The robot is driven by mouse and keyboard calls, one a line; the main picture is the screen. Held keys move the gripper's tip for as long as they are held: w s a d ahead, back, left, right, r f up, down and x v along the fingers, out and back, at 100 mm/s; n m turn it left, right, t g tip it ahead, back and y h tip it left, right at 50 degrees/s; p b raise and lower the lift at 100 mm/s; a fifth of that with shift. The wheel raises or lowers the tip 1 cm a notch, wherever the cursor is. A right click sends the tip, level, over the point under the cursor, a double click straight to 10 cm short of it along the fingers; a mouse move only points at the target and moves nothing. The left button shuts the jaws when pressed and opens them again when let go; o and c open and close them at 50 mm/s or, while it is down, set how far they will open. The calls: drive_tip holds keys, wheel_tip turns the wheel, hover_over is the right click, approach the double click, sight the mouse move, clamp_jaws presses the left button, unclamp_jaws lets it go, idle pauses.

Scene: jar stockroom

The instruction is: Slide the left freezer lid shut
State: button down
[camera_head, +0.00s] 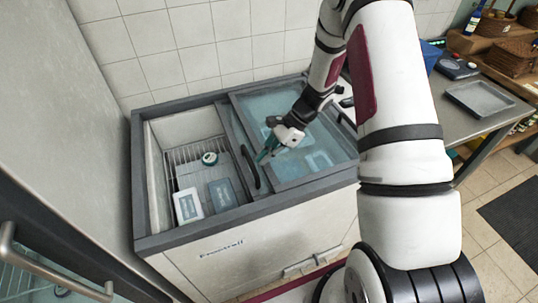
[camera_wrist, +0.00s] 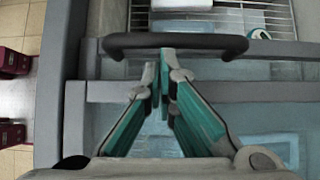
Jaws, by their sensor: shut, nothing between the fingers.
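The chest freezer (camera_head: 200,240) stands against the tiled wall with its left half open. The left freezer lid (camera_head: 232,135) is slid to the right, so only a grey strip shows beside the glass right lid (camera_head: 290,110). Its dark bar handle (camera_head: 250,168) sits on that strip, and the handle (camera_wrist: 175,42) crosses the top of the wrist view. My gripper (camera_head: 263,156) is shut and empty just right of the handle. In the wrist view its teal fingertips (camera_wrist: 163,75) point toward the handle; whether they touch it I cannot tell.
A white box (camera_head: 187,205), a dark box (camera_head: 222,193) and a round tub (camera_head: 209,158) lie in the open well by a wire rack. A metal table with a tray (camera_head: 478,97) stands at right. A grey cabinet (camera_head: 60,130) stands close at left.

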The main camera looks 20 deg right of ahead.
drive_tip(key=shift+a, duration=0.15)
drive_tip(key=a, duration=2.9)
drive_tip(key=shift+a, duration=0.35)
drive_tip(key=s+d+r+n+h, duration=0.1)
drive_tip(key=s+d+r+n, duration=0.1)
drive_tip(key=d+r, duration=0.6)
drive_tip(key=s+d+r+n, duration=0.1)
drive_tip(key=d+r+n, duration=0.2)
drive_tip(key=d+r, duration=0.45)
drive_tip(key=s+d+r+n+t+h, duration=0.2)
drive_tip(key=s+d+r+n, duration=0.4)
drive_tip(key=s+r, duration=0.3)
drive_tip(key=s+d+r+n+t+h, duration=0.3)
drive_tip(key=s+d+r+n+h, duration=0.1)
drive_tip(key=s+d+r+n, duration=0.3)
drive_tip(key=s+d+r, duration=0.2)
drive_tip(key=s, duration=0.2)
drive_tip(key=shift+s+h+b, duration=0.35)
drive_tip(key=shift+h+b, duration=0.05)
